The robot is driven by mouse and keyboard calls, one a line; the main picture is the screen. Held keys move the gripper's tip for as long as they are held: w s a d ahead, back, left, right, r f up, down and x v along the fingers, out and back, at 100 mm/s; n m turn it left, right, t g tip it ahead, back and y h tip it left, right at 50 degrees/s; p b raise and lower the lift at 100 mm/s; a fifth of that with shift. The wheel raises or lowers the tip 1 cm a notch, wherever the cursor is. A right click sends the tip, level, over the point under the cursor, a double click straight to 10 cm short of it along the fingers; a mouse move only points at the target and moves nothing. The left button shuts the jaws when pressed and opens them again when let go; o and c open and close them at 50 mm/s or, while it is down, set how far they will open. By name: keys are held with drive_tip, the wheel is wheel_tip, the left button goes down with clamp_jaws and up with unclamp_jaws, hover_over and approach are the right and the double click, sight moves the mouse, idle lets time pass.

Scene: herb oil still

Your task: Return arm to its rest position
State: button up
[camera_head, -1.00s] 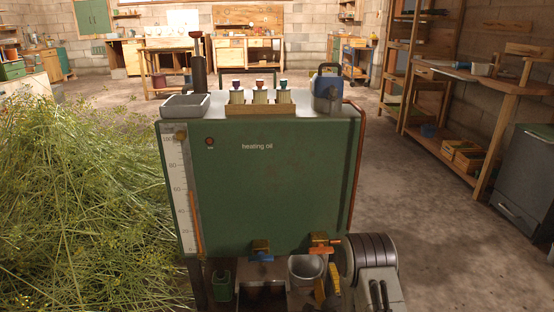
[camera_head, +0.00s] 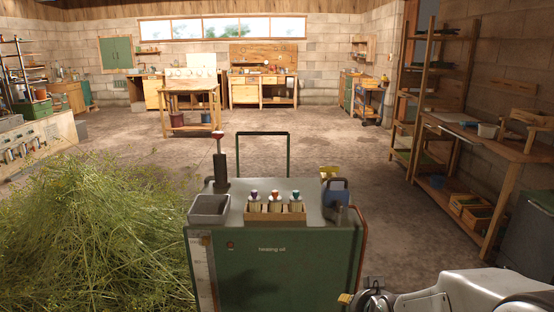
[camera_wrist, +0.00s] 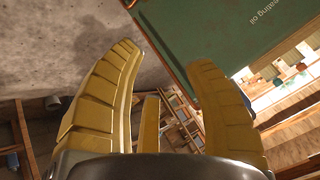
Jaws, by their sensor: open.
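In the head view, my grey-white arm reaches in from the lower right corner, beside the front right of the green heating oil tank (camera_head: 275,278). The tank's green front (camera_wrist: 215,28) fills the top of the wrist view, turned over and beyond the fingertips. I see no contact between the fingers and the tank. Much of the gripper is cut off or hidden in the head view.
A herb heap (camera_head: 90,235) lies left. A workbench (camera_head: 500,148) stands right. The floor behind the tank is mostly clear.

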drive_tip(key=s+r+n+g+p, duration=0.5)
drive_tip(key=s+r+p, duration=0.7)
drive_tip(key=s+r, duration=0.6)
drive_tip(key=s+n, duration=0.1)
drive_tip(key=s, duration=0.2)
drive_tip(key=shift+s+r+n, duration=0.3)
drive_tip(key=shift+r, duration=0.05)
drive_tip(key=shift+a, duration=0.1)
